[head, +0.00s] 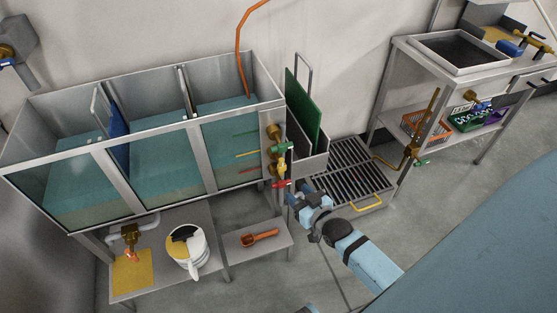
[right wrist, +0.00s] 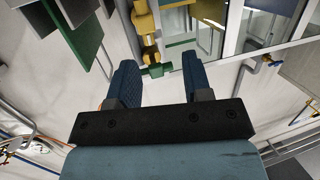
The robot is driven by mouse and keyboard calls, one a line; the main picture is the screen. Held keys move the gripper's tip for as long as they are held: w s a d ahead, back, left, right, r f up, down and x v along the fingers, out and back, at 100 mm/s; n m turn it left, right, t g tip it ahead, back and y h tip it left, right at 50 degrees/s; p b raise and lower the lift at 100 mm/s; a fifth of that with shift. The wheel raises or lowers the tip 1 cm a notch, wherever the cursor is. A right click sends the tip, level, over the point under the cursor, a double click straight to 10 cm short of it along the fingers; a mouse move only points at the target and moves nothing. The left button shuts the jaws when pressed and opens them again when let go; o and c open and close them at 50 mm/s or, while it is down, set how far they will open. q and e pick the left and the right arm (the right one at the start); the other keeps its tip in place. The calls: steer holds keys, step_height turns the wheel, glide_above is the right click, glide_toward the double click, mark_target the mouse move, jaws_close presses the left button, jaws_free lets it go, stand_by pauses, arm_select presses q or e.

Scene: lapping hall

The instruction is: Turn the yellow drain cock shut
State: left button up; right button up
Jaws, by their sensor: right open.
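On the right end of the tank, brass cocks stand one above another in the head view. A green-handled cock (head: 284,148) is above and a red-handled cock (head: 281,183) is below. A brass-yellow cock (head: 278,166) sits between them; I cannot tell its handle's angle. My right gripper (head: 300,197) is just right of the red handle, apart from the yellow cock. In the right wrist view its fingers (right wrist: 158,80) are open and empty. A green handle (right wrist: 157,71) and yellow-brass fittings (right wrist: 146,22) show beyond the fingertips. My left gripper is out of view.
The glass-fronted tank (head: 160,128) stands left of the cocks. A green plate (head: 303,108) in a holder stands close behind and right. A floor grate (head: 345,170) lies to the right. A low shelf (head: 217,248) below holds a white jug (head: 190,252) and an orange scoop (head: 260,237).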

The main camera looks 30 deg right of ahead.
mark_target(283, 166)
steer(key=w+d, duration=0.1)
steer(key=w, duration=0.3)
steer(key=w+t+b, duration=0.1)
steer(key=w, duration=0.4)
steer(key=w+d+t+b, duration=0.1)
steer(key=w, duration=0.4)
steer(key=shift+w+d+f+h, duration=0.15)
steer(key=shift+w+d+h, duration=0.1)
steer(key=shift+d+h, duration=0.05)
jaws_close()
